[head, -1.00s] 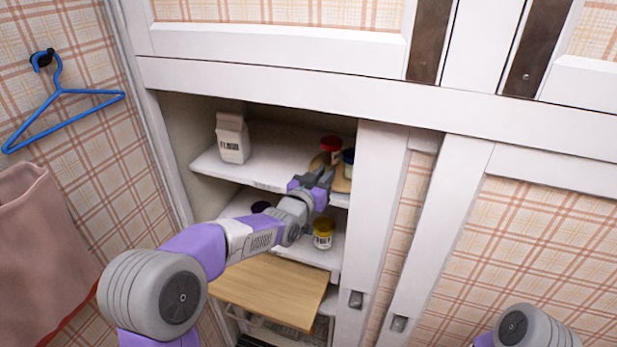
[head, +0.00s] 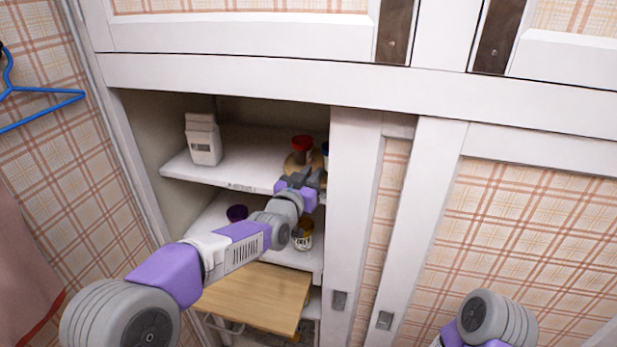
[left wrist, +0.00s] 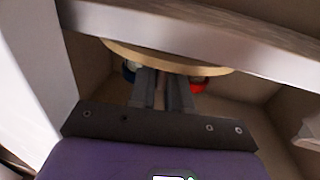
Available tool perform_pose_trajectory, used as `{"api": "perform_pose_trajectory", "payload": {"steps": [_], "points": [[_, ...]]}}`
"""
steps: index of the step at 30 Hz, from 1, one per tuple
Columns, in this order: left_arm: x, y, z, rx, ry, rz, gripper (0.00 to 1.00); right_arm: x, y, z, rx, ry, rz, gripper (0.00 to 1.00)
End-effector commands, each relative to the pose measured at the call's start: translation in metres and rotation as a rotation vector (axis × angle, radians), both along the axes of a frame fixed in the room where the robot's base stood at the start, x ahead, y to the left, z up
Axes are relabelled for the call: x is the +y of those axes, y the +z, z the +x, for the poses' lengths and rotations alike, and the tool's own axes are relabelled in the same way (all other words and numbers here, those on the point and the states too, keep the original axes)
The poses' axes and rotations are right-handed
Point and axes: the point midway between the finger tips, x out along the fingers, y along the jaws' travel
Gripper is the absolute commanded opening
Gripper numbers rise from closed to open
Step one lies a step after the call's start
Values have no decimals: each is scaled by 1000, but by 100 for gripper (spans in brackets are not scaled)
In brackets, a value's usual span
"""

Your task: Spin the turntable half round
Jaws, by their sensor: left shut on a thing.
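The turntable (head: 290,166) is a round, light-wood disc on the upper shelf of the open cupboard, by the right door post. A red-lidded jar (head: 302,146) stands on it, with a blue-lidded jar (head: 325,152) beside it, partly hidden by the post. My left gripper (head: 306,177) is at the turntable's front edge, shut on the turntable. In the left wrist view the disc (left wrist: 170,57) curves across the top, and the fingers (left wrist: 160,80) are close together between the red lid (left wrist: 197,86) and the blue lid (left wrist: 128,73). My right gripper is out of view.
A white carton (head: 203,140) stands at the left of the upper shelf (head: 225,176). A yellow-labelled jar (head: 302,236) and a dark-lidded jar (head: 237,213) are on the lower shelf. A wooden board (head: 255,298) juts out below. The cupboard's door post (head: 350,210) is close at the right.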

Motion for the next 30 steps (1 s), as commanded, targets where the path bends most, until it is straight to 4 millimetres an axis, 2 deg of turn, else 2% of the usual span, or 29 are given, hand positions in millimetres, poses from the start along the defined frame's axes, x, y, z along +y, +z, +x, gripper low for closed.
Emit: {"api": "perform_pose_trajectory", "payload": {"steps": [15, 16, 18, 30], "points": [[-3, 0, -1, 2, -3, 1, 0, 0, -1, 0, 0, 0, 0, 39], [-3, 0, -1, 2, -3, 1, 20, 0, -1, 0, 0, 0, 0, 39], [-2, 0, -1, 2, -3, 1, 30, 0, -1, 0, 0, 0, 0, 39], [1, 0, -6, 0, -1, 0, 32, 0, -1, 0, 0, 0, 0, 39]]}}
